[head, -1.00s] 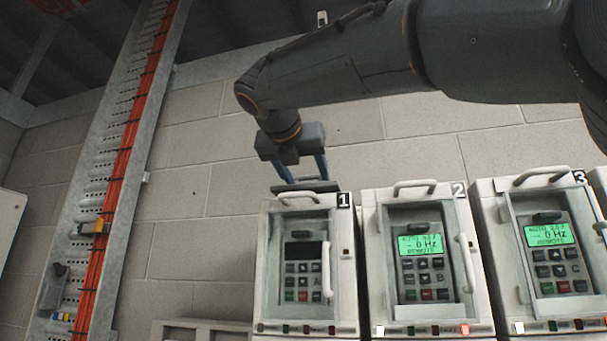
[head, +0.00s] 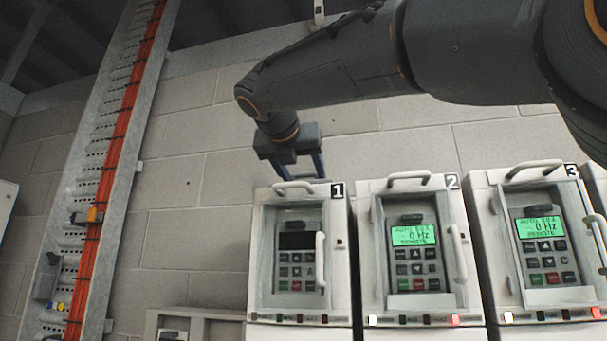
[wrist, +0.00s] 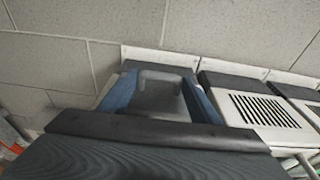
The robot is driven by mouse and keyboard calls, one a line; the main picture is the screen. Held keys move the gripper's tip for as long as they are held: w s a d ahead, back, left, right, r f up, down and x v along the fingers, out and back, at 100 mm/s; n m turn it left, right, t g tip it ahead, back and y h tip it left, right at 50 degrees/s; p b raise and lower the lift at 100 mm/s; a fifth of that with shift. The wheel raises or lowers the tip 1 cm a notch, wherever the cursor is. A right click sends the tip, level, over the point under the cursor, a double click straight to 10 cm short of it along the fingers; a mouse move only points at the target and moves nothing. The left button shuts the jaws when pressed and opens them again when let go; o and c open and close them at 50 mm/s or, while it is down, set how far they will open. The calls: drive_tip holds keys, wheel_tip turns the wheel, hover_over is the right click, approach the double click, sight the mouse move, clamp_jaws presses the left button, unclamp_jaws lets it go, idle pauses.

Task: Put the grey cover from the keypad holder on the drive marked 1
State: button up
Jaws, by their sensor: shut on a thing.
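My gripper (head: 300,178) has its blue fingers pointing down over the top of the drive marked 1 (head: 340,260). In the wrist view the fingers are shut on a grey cover (wrist: 158,96) with a raised grip. The cover lies over the top of the drive marked 1. In the head view the cover is hidden behind the drive's front top edge and handle. I cannot tell whether it touches the drive. The display of the drive marked 1 is dark.
The drives marked 2 (head: 376,260) and 3 (head: 486,215) stand to the right with lit green displays. A slotted vent (wrist: 265,110) shows on the neighbouring drive's top. A light box (head: 205,316) is at lower left. A cable tray (head: 125,170) runs up the wall at left.

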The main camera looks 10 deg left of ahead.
drive_tip(key=o, duration=1.1)
drive_tip(key=shift+f, duration=0.1)
drive_tip(key=shift+c, duration=0.9)
drive_tip(key=shift+s, duration=0.2)
drive_tip(key=shift+f+v, duration=0.15)
drive_tip(key=shift+v, duration=0.5)
drive_tip(key=shift+f+v, duration=0.1)
drive_tip(key=shift+v, duration=0.55)
drive_tip(key=shift+s+r, duration=0.1)
drive_tip(key=shift+r, duration=0.05)
drive_tip(key=p+v, duration=0.3)
drive_tip(key=v, duration=1.1)
drive_tip(key=shift+s, duration=0.35)
